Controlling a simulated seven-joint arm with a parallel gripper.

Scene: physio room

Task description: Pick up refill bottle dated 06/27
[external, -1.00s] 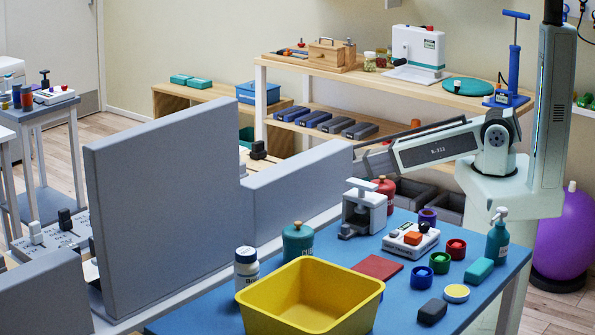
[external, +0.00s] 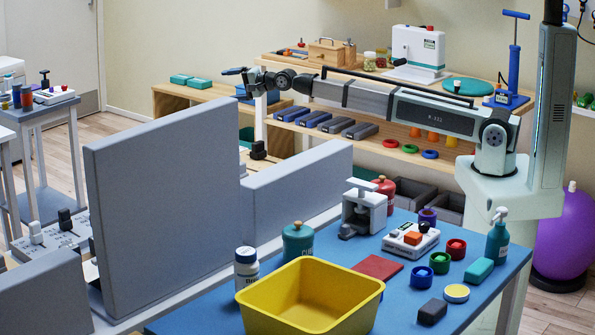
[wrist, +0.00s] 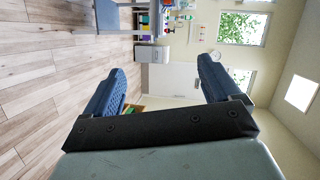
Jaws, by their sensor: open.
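No date reading 06/27 is legible in either view. A teal pump bottle (external: 497,240) stands at the table's right side. I cannot tell which, if either, is the refill bottle. My gripper (external: 240,73) is stretched out to the left in the external view, high and far from both bottles. In the wrist view, my gripper (wrist: 161,68) has its two blue fingers wide apart with nothing between them.
The blue table (external: 400,272) holds a yellow tub (external: 300,300), a teal canister (external: 298,242), a red canister (external: 385,190), a grey-white clamp device (external: 362,208) and several small cups. Tall grey partitions (external: 165,200) stand left of it. A wooden shelf (external: 400,85) is behind my arm.

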